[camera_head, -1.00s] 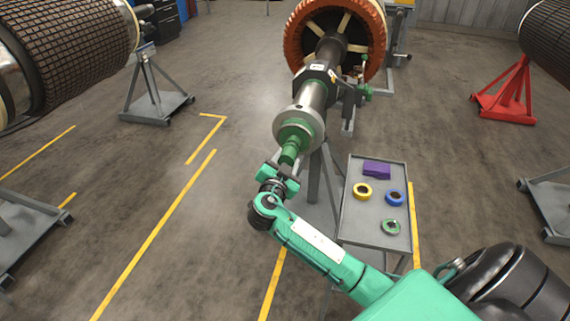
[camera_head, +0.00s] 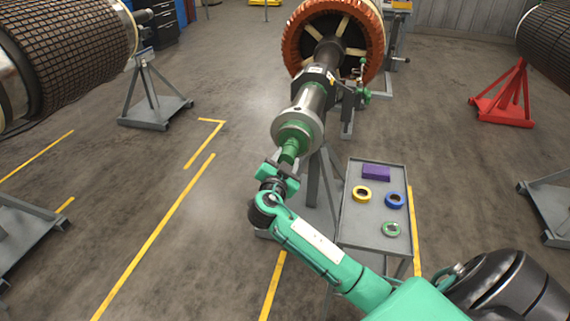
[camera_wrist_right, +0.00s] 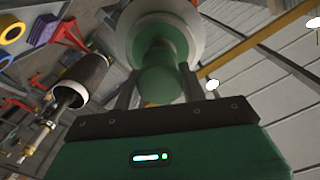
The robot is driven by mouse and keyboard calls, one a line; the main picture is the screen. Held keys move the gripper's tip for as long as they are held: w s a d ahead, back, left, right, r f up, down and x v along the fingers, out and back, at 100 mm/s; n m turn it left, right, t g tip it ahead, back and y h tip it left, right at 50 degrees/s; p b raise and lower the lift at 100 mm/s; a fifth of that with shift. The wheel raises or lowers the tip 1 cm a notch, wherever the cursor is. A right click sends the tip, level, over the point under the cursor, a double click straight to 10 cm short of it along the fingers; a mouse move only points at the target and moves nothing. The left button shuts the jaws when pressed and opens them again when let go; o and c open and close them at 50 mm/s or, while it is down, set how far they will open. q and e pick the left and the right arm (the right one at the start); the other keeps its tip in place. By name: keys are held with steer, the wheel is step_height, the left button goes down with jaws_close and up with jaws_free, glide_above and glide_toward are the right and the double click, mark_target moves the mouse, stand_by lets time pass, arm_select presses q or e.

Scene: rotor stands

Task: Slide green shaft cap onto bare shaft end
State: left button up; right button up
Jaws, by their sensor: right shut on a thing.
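The green shaft cap (camera_head: 289,150) is a stepped green piece with a narrow stub toward me and a wider part at the shaft. My right gripper (camera_head: 283,164) is shut on its narrow stub. The shaft (camera_head: 311,98) points toward me and ends in a silver collar (camera_head: 306,117). In the right wrist view, the cap (camera_wrist_right: 160,80) lies between the two fingers of the gripper (camera_wrist_right: 160,92), in line with the pale round collar face (camera_wrist_right: 194,28). The cap overlaps that face; how deep it sits on the shaft is hidden. My left gripper is out of view.
A grey cart (camera_head: 350,225) stands right of the shaft, holding a purple block (camera_head: 376,173) and yellow (camera_head: 362,187), blue (camera_head: 395,193) and green (camera_head: 391,222) rings. A grey stand (camera_head: 314,178) supports the shaft.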

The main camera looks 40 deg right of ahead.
steer(key=shift+d, duration=0.1)
stand_by(0.6)
steer(key=o, duration=1.4)
